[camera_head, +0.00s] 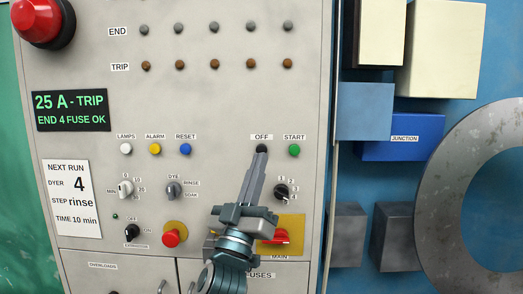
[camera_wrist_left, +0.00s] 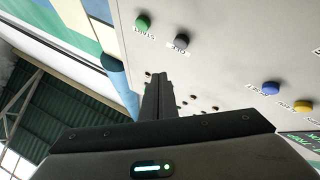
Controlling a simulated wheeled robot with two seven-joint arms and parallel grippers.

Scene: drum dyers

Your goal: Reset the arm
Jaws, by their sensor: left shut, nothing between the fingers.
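My left gripper (camera_head: 262,158) is shut and empty, its fingers pointing up the grey control panel. In the head view its tips overlap the lower edge of the black OFF button (camera_head: 262,148); contact cannot be told there. In the left wrist view the shut fingers (camera_wrist_left: 159,78) appear apart from the OFF button (camera_wrist_left: 181,41). The green START button (camera_head: 294,150) is just right of the OFF button. The blue RESET button (camera_head: 185,148) is further left. My left gripper and wrist partly hide the red MAIN switch (camera_head: 277,236) on its yellow plate. My right gripper is not in view.
A display (camera_head: 70,111) reads "25 A - TRIP, END 4 FUSE OK". A black selector knob (camera_head: 282,191) stands close right of my fingers. A red emergency button (camera_head: 172,237) is to the left. Blue boxes (camera_head: 400,138) and a large grey ring (camera_head: 450,165) stand right of the panel.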

